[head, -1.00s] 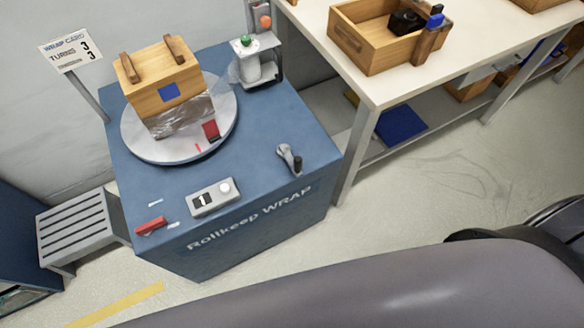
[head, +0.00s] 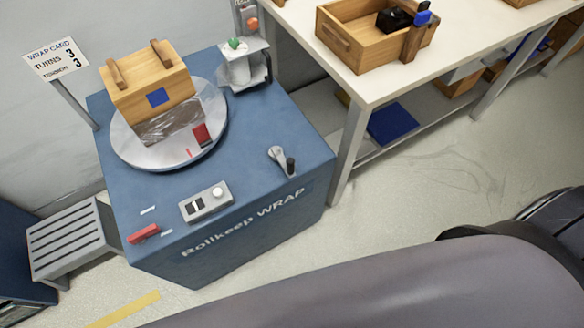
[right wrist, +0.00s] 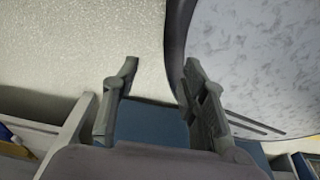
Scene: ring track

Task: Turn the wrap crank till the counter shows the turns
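The wrap crank (head: 283,160) is a short grey arm with an upright black handle, at the front right of the blue wrap station's top (head: 240,150). A grey counter box (head: 206,202) with a small dark-and-white window and a round white knob sits near the front edge; I cannot read its window. The wrap card (head: 56,58) at the left reads turns 3. A wooden crate (head: 150,85) with film around its lower part stands on the round turntable (head: 130,150). My right gripper (right wrist: 160,66) is open and empty in the right wrist view. My left gripper is out of view.
A film roll post (head: 238,68) stands at the station's back right. A red block (head: 144,234) lies at the front left corner. A white table (head: 370,85) with a wooden tray (head: 345,45) is to the right. A slatted grey stand (head: 65,235) is at the left.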

